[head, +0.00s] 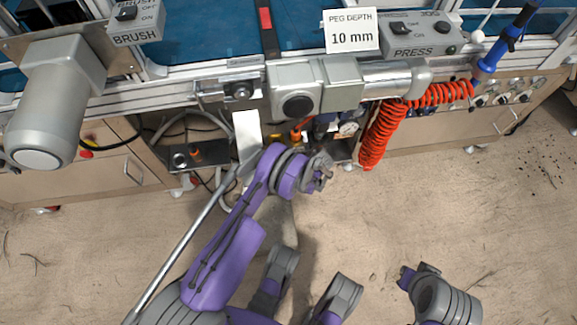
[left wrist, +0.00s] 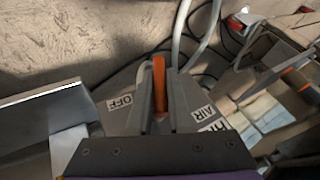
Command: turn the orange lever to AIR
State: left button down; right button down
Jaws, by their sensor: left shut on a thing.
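The orange lever (left wrist: 159,84) stands between the two grey fingers of my left gripper (left wrist: 161,92) in the left wrist view. The gripper is shut on it. The lever points up the picture, between a white OFF label (left wrist: 120,102) on the left and a white AIR label (left wrist: 207,113) on the right. Another label below AIR is partly hidden by the gripper. In the head view my left arm reaches up to below the machine's front edge, and its wrist ends near the hoses there. The fingertips are not clear in that view.
A coiled red hose (head: 380,135) hangs right of my left wrist. A grey motor housing (head: 55,105) juts out at the left. The PRESS switch box (head: 421,37) and PEG DEPTH sign (head: 351,31) sit above. Loose hoses (left wrist: 205,40) lie beyond the lever. The floor in front is mostly clear.

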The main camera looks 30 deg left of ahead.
pick_arm(q)
jog(key=shift+s+a+r+g+y, duration=0.1)
jog(key=shift+a+g+y, duration=0.05)
jog(key=shift+g+y, duration=0.45)
jog(key=c, duration=0.8)
grip_release()
jog(key=shift+c, duration=0.2)
jog(key=s+p+v, duration=0.1)
jog(key=p+v, duration=0.1)
jog(key=v, duration=0.8)
jog(key=shift+w+d+r, duration=0.2)
jog(key=shift+w+d, duration=0.2)
